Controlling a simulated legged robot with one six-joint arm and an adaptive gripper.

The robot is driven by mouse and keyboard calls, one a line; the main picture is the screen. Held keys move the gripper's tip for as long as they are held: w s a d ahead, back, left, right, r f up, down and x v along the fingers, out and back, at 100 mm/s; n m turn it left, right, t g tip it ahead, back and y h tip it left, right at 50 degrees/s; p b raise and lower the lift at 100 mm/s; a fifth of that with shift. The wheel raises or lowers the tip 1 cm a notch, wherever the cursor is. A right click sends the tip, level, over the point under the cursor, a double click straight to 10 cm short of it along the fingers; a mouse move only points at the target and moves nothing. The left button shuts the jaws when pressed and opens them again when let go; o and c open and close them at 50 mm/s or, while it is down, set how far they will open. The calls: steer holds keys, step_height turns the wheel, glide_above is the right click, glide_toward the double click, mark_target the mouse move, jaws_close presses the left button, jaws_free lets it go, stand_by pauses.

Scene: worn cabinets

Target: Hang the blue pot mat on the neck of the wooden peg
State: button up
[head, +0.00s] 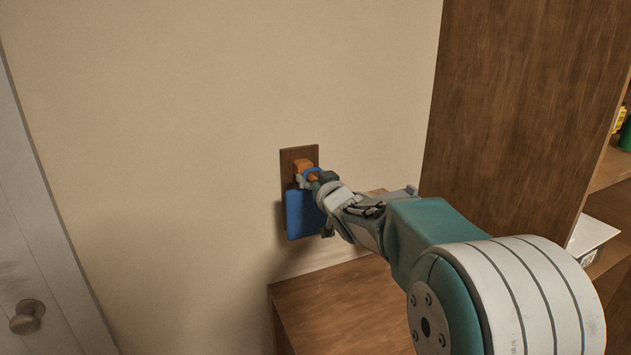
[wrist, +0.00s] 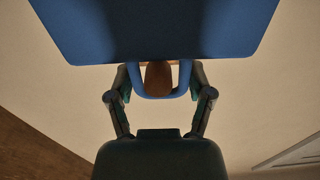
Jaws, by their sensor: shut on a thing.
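The wooden peg (head: 302,165) looks orange and sticks out from a dark brown board (head: 299,154) on the wall. The blue pot mat (head: 300,214) hangs flat just below the peg, in front of the board. My gripper (head: 313,180) is shut on the mat's loop at the peg. In the wrist view, the mat (wrist: 155,28) fills the top, and its loop (wrist: 160,95) lies between the fingers of my gripper (wrist: 160,82). The peg's brown end (wrist: 158,77) shows inside the loop's opening. I cannot tell how far along the peg the loop sits.
A low wooden cabinet top (head: 335,300) lies below the board. A tall wooden cabinet side (head: 520,110) stands to the right, with shelves beyond it. A grey door with a round knob (head: 27,316) is at far left. The wall left of the board is bare.

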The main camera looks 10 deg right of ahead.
steer(key=shift+w+a, duration=0.25)
steer(key=shift+w, duration=1.05)
steer(key=shift+f, duration=0.55)
steer(key=o, duration=1.3)
steer(key=shift+s+d, duration=0.3)
steer(key=shift+s, duration=1.15)
steer(key=shift+s+d, duration=0.3)
steer(key=shift+s, duration=1.15)
steer(key=shift+s+d, duration=0.3)
steer(key=shift+s, duration=1.15)
steer(key=shift+s, duration=0.1)
